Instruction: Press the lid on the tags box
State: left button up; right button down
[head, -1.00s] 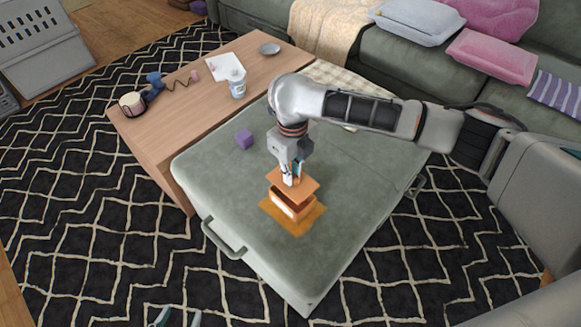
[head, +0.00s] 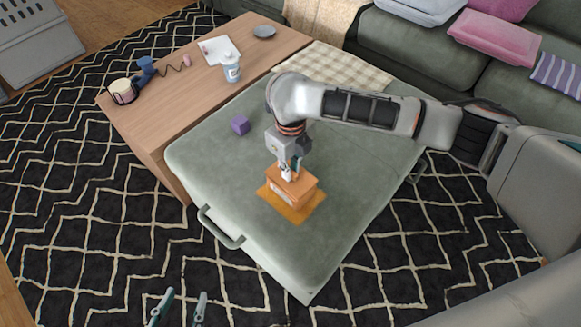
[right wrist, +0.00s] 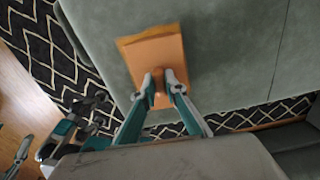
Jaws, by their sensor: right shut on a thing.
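The tags box (head: 283,194) is a small orange box with a pale label on its front, standing on an orange mat (head: 303,214) on the green ottoman. Its orange lid (head: 301,183) lies over the top with no clear gap showing. My right gripper (head: 288,175) comes down from above and is shut on the lid's knob. In the right wrist view, the fingertips (right wrist: 163,78) pinch the knob, and the lid (right wrist: 158,57) hides the box. My left gripper (head: 178,308) is at the bottom edge, its two fingers apart and empty, far from the box.
The ottoman around the mat is clear.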

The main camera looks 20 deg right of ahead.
pick_arm(q)
jog(key=shift+w+r+p, duration=0.3)
jog(key=shift+r, duration=0.3)
jog(key=shift+w+r+p, duration=0.3)
jog(key=shift+r, duration=0.3)
pick_arm(e)
jog(key=shift+f, duration=0.1)
dwell(1.6)
pick_arm(q)
jog(key=shift+w+r+t, duration=0.15)
jog(key=shift+r+t, duration=0.15)
jog(key=shift+r, duration=0.1)
pick_arm(e)
jog(key=shift+f, duration=0.4)
dwell(1.0)
jog(key=c, duration=1.5)
grip_release()
pick_arm(q)
jog(key=shift+w+r+p, duration=0.15)
jog(key=shift+p, duration=0.15)
pick_arm(e)
jog(key=shift+r, duration=0.1)
jog(key=shift+r+p, duration=2.05)
jog(key=shift+r, duration=1.4)
pick_arm(q)
jog(key=w+r+t, duration=0.1)
jog(key=w+r, duration=0.2)
jog(key=r, duration=0.5)
jog(key=shift+r+t, duration=0.2)
jog(key=shift+t, duration=0.1)
